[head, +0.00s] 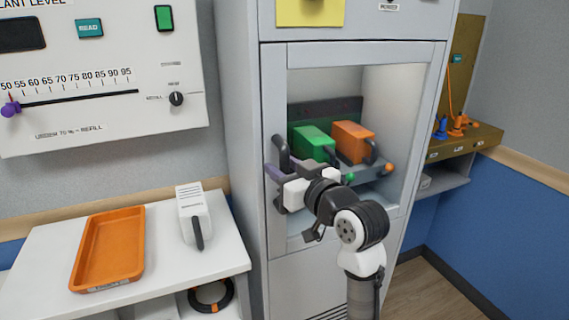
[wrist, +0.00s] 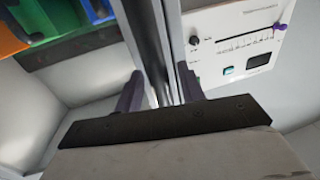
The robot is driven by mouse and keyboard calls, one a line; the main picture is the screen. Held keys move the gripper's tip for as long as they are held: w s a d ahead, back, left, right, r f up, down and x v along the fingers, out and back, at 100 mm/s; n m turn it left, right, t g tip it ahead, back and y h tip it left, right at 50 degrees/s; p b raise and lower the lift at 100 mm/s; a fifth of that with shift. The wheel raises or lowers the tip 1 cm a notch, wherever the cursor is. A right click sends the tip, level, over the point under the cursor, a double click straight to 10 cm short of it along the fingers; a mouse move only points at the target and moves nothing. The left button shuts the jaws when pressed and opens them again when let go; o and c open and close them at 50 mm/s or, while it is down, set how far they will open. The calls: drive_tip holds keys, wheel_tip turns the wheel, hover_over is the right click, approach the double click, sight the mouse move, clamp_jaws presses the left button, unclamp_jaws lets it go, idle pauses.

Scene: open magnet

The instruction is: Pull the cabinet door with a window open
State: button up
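The grey cabinet door with a window (head: 273,226) is in the middle of the head view and looks closed, flush with the cabinet. Its dark curved handle (head: 282,152) is on the left side of the door. My gripper (head: 276,173) is at this handle, its purple fingers pointing left. In the wrist view, the two fingers of my gripper (wrist: 160,88) stand apart, with the dark upright handle bar (wrist: 143,40) between them. Whether they press on the bar cannot be told. My wrist and gripper hide the handle's lower part.
Behind the window are a green block (head: 312,143) and an orange block (head: 352,141). On the left, a white table (head: 50,250) holds an orange tray (head: 108,247) and a white handled device (head: 193,213). A gauge panel (head: 100,75) hangs above. Floor shows at the lower right.

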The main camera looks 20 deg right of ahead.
drive_tip(key=shift+w, duration=0.1)
clamp_jaws()
idle(0.4)
